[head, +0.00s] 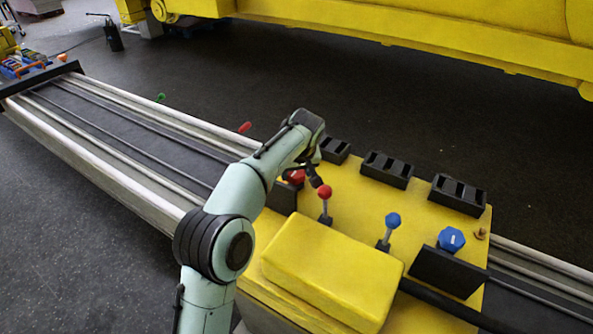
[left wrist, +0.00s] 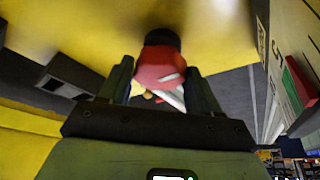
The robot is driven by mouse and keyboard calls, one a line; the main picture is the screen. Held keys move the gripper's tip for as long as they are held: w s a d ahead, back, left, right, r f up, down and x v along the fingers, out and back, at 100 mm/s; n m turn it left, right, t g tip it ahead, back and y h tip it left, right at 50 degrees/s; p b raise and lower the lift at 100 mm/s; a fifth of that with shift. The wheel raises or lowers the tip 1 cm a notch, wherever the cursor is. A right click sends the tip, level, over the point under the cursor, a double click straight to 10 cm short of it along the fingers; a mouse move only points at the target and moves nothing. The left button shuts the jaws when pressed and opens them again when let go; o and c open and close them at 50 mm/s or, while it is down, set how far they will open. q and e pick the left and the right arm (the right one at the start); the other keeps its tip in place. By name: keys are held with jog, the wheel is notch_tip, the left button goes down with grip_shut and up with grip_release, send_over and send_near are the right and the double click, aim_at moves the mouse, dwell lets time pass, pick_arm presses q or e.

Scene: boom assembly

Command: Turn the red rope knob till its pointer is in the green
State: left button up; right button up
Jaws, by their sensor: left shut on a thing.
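The red rope knob (left wrist: 158,62) sits between the two fingers of my left gripper (left wrist: 162,88) in the left wrist view, with a pale mark on its face. In the head view the red knob (head: 297,177) shows partly behind my left gripper (head: 311,175), at the left side of the yellow console. My left gripper is shut on the knob. A scale plate with a green band (left wrist: 298,82) stands at the right of the left wrist view. I cannot tell where the pointer stands against the green. My right gripper is not in view.
A red-balled lever (head: 325,192) stands close beside my left gripper. A blue-balled lever (head: 393,220) and a blue knob (head: 451,239) are farther right on the yellow console (head: 365,200). Black slotted blocks (head: 387,169) line the far edge. A raised yellow box (head: 330,270) is nearer.

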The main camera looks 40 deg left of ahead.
pick_arm(q)
jog(key=m, duration=0.2)
jog(key=m+t+h+p, duration=0.1)
jog(key=shift+s+a+r+m, duration=0.1)
jog(key=shift+s+a+m, duration=0.05)
jog(key=shift+m, duration=0.25)
jog(key=m+h+p, duration=0.1)
jog(key=m+p, duration=0.1)
jog(key=m, duration=0.1)
jog(key=shift+a+m+t, duration=0.1)
jog(key=shift+m+t, duration=0.2)
jog(key=m+h+p, duration=0.2)
jog(key=m, duration=0.2)
jog(key=shift+a, duration=0.15)
jog(key=shift+a+m+h+p, duration=0.1)
jog(key=shift+m+h+p, duration=0.85)
jog(key=shift+m, duration=1.15)
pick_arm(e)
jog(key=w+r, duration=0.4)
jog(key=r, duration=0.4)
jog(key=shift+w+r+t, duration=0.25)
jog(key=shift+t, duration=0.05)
pick_arm(q)
jog(key=o, duration=1.1)
jog(key=shift+c, duration=0.2)
